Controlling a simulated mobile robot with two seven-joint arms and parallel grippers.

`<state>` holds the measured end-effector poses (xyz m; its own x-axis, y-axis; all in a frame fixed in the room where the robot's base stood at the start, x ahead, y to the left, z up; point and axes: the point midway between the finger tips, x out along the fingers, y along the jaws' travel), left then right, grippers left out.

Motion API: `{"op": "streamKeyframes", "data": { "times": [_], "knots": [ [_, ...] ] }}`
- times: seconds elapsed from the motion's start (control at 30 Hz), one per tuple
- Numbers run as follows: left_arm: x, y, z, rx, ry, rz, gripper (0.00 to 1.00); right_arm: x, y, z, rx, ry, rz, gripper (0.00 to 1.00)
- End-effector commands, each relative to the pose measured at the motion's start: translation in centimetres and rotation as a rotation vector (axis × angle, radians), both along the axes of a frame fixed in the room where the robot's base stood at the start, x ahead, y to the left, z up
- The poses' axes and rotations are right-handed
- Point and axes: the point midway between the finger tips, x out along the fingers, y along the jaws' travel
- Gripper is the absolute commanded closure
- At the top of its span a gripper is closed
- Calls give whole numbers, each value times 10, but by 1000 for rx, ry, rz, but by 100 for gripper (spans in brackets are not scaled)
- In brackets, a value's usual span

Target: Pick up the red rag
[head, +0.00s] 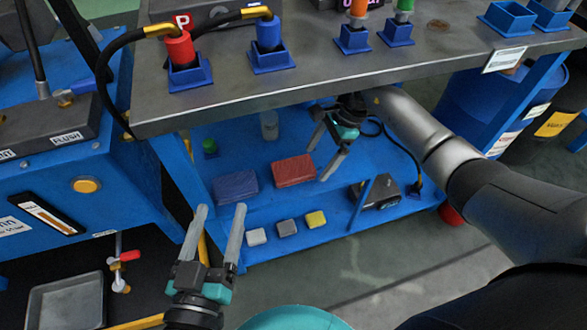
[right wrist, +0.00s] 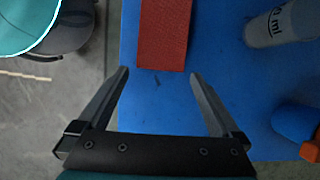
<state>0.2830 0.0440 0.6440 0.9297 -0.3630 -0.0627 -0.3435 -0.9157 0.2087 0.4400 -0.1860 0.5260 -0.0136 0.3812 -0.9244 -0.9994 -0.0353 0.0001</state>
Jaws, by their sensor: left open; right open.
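The red rag (head: 293,171) is a flat folded rectangle on the blue lower shelf (head: 290,205), just right of a blue rag (head: 236,186). It also shows at the top of the right wrist view (right wrist: 164,34). My right gripper (head: 326,158) is open over the shelf, right of the red rag in the head view. In the right wrist view its fingers (right wrist: 158,75) are spread and the rag lies ahead of them, between their lines. My left gripper (head: 222,212) is open and empty in front of the shelf's front left corner.
The grey tabletop (head: 350,75) overhangs the shelf. A bottle (head: 269,125) stands behind the rags. Several small blocks (head: 287,227) lie along the shelf's front edge. A dark device (head: 377,192) with a blue bar sits at the right. A blue machine (head: 90,170) stands left.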

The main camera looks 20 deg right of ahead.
Motion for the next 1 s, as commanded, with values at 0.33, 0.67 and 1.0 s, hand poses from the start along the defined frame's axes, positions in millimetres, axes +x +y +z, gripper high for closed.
{"op": "streamKeyframes", "data": {
  "times": [0.33, 0.67, 1.0],
  "knots": [
    [7, 5, -5, 65, 93, -5, 29, -2, 45, 2, 5, 1, 1, 0],
    [0, 0, -1, 3, 3, 0, 29, -2, 49, -11, 2, 1, -2, 0],
    [0, 0, 1, -3, -6, 2, 29, -2, 49, -11, 1, 0, -1, 6]
  ]
}}
